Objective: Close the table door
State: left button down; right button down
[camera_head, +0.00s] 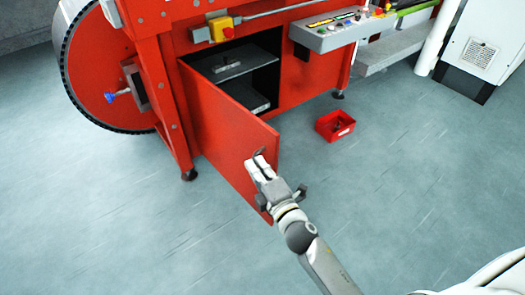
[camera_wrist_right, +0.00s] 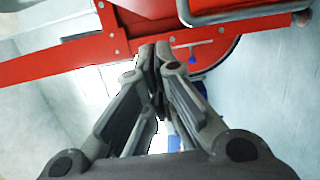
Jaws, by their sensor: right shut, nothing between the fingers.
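The table door (camera_head: 222,138) is a flat red panel that stands open, swung out toward me from the red machine. Behind it the dark compartment (camera_head: 262,65) with a grey shelf is exposed. My right gripper (camera_head: 259,160) is at the outer free end of the door, in front of its edge in the picture. I cannot tell whether it touches the door. Its fingers are shut with nothing between them, as the right wrist view (camera_wrist_right: 155,48) also shows. My left gripper is not in view.
A small red bin (camera_head: 335,125) sits on the floor right of the door. A large wheel (camera_head: 98,68) and a red leg (camera_head: 172,125) stand at the left. A white cabinet (camera_head: 480,50) is at the upper right. The grey floor around the door is mostly clear.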

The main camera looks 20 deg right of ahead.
jog(key=w+d, duration=0.2)
jog(key=w, duration=0.1)
jog(key=w+d, duration=0.1)
jog(key=w, duration=0.1)
jog(key=shift+d, duration=0.1)
dwell(0.4)
